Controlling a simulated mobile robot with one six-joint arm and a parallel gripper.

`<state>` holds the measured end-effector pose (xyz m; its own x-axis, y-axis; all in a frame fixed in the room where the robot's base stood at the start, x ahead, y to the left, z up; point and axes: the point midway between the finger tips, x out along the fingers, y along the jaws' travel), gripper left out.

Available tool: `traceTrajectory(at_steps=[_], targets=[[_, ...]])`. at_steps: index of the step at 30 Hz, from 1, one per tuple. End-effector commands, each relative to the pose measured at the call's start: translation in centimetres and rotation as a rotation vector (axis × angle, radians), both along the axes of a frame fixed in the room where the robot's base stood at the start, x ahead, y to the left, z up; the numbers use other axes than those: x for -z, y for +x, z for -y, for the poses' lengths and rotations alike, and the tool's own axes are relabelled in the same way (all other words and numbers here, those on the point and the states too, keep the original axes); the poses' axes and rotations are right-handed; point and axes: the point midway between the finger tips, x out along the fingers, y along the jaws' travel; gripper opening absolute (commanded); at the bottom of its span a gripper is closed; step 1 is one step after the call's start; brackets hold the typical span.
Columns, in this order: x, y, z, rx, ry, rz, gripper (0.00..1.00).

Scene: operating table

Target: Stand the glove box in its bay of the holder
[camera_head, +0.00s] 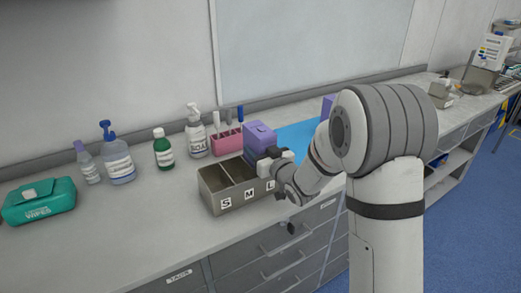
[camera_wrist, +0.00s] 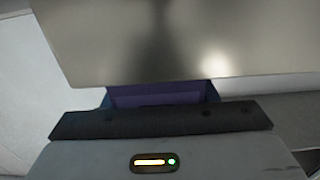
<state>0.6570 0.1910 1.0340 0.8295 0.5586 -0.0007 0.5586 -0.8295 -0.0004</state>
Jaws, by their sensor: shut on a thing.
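The glove box (camera_head: 260,136) is purple and stands roughly upright at the right end of the holder, at the L bay. Its lower part is hidden by my gripper and the holder, so I cannot tell how deep it sits. The holder (camera_head: 232,200) is grey-brown with bays marked S, M and L; the S and M bays look empty. My gripper (camera_head: 272,158) is shut on the glove box from the right. In the wrist view a purple strip of the box (camera_wrist: 157,95) shows beyond the dark gripper edge, below a large grey surface.
A pink rack (camera_head: 227,141), a soap bottle (camera_head: 196,135), a green bottle (camera_head: 163,150) and other bottles stand behind and left. A teal wipes pack (camera_head: 40,201) lies far left. A blue mat (camera_head: 298,135) and another purple object (camera_head: 327,106) are behind my arm.

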Motion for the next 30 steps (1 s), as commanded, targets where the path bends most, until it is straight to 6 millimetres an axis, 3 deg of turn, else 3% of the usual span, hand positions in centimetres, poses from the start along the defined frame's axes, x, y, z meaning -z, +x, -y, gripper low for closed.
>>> traceTrajectory(at_steps=[13,14,21,30], targets=[[0.60,0.01,-0.02,0.000,0.001,0.002,0.16],[0.69,0.00,-0.01,0.000,0.000,0.000,0.54],[0.69,-0.01,-0.03,0.000,0.000,0.000,0.74],[0.49,-0.02,-0.05,-0.001,0.000,0.000,0.74]])
